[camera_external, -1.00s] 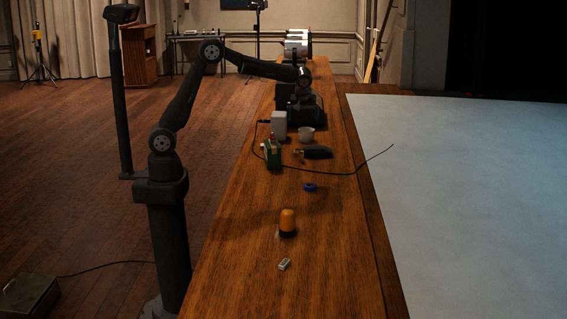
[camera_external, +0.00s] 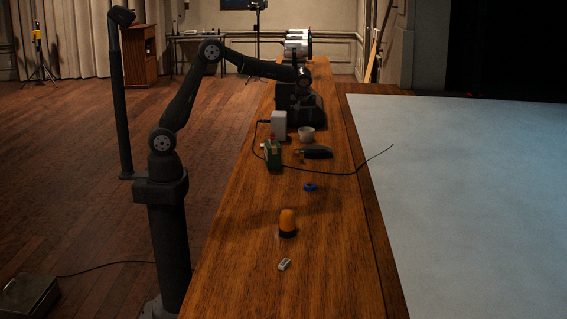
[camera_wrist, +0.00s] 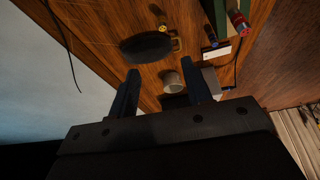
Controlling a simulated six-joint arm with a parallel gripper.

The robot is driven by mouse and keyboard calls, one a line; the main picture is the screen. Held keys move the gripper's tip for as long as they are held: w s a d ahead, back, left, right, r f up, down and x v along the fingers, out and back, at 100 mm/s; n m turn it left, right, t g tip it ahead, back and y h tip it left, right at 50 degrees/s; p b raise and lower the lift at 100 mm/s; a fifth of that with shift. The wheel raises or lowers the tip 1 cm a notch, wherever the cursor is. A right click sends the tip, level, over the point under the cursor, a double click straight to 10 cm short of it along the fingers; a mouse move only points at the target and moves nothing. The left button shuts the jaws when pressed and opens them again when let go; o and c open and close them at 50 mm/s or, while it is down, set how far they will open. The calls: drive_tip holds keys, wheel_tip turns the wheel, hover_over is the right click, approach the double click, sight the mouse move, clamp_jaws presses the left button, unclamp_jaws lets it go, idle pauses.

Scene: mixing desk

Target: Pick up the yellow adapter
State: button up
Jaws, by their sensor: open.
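My gripper (camera_wrist: 163,92) is open and empty, its two dark fingers apart on either side of a pale cup (camera_wrist: 173,83). In the external view my gripper (camera_external: 302,116) is over the far part of the desk, just behind the cup (camera_external: 306,134). A small yellow piece (camera_wrist: 161,21) lies beyond the black oval object (camera_wrist: 146,47) in the wrist view, apart from my fingers. It may be the yellow adapter, but it is too small to tell. An amber dome with a black base (camera_external: 288,222) stands upright on the near desk, far from my gripper.
A white box (camera_external: 279,125) and a green block (camera_external: 273,153) stand left of the cup. The black object (camera_external: 316,153) lies in front of it, near a thin cable (camera_external: 350,172). A blue ring (camera_external: 310,187) and a small grey piece (camera_external: 285,264) lie nearer. The near desk has free room.

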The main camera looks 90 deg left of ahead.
drive_tip(key=s+a+f+n+t+h, duration=0.1)
drive_tip(key=s+a+f+n+h, duration=0.4)
drive_tip(key=n, duration=0.3)
drive_tip(key=n+t, duration=0.3)
drive_tip(key=n, duration=0.4)
approach(302, 162)
drive_tip(key=shift+w+a+f+h, duration=0.2)
drive_tip(key=shift+w, duration=0.25)
drive_tip(key=shift+w+a+f+h, duration=0.2)
drive_tip(key=shift+w+a, duration=0.05)
drive_tip(key=shift+w, duration=0.15)
drive_tip(key=shift+a+x, duration=0.15)
drive_tip(key=shift+x, duration=1.2)
drive_tip(key=shift+a+x, duration=0.15)
drive_tip(key=shift+x, duration=1.25)
drive_tip(key=shift+s+d, duration=0.1)
drive_tip(key=shift+s, duration=0.05)
clamp_jaws()
